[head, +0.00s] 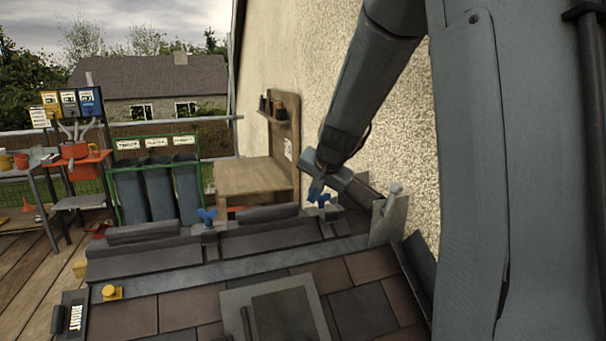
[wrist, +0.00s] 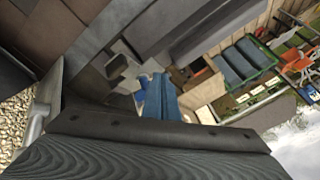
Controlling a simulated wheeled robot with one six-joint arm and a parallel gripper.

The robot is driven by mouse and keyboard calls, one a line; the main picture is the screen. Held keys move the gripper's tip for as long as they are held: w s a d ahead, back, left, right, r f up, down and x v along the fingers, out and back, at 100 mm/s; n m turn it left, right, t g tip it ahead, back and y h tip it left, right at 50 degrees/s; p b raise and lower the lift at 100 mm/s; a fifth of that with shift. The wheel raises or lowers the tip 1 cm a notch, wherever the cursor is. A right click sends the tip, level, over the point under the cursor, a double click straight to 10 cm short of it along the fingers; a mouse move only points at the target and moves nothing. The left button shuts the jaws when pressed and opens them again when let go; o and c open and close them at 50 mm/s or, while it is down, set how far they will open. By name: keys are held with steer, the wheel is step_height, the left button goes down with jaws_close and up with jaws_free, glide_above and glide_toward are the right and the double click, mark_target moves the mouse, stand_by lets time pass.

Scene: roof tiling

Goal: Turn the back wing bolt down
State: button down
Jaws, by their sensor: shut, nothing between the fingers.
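Two blue wing bolts stand on the ridge of the roof. One (head: 323,201) is at the right, near the rendered wall, and the other (head: 208,216) is further left. My gripper (head: 315,190) is shut and empty, pointing down right beside the wall-side wing bolt. In the wrist view my gripper's fingers (wrist: 161,97) are together, with a blue piece of that bolt (wrist: 140,96) showing at their left. I cannot tell whether they touch it. The bolt's lower part is mostly hidden.
Dark ridge tiles (head: 262,238) run along the ridge. An upright grey metal piece (head: 390,219) stands right of the bolt, close to the rough wall (head: 327,75). A wooden bench (head: 255,177) and green-framed bins (head: 160,190) are beyond. A yellow knob (head: 112,292) is at the lower left.

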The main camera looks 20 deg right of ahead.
steer(key=s+a+r+b, duration=0.1)
steer(key=s+a+r, duration=0.1)
steer(key=a+r, duration=0.5)
steer(key=s+a+f+n+g, duration=0.1)
steer(key=s+f+n+g, duration=0.1)
steer(key=s+f, duration=0.5)
steer(key=s+a+f+n+g+b, duration=0.1)
steer(key=s+f+n, duration=0.3)
steer(key=s+f, duration=0.4)
steer(key=s+a+f+n+g+b, duration=0.1)
steer(key=s+a+f+n+g, duration=0.2)
steer(key=s+f, duration=0.5)
steer(key=shift+s+a+n, duration=0.2)
steer(key=shift+s+n, duration=0.2)
steer(key=shift+s, duration=0.45)
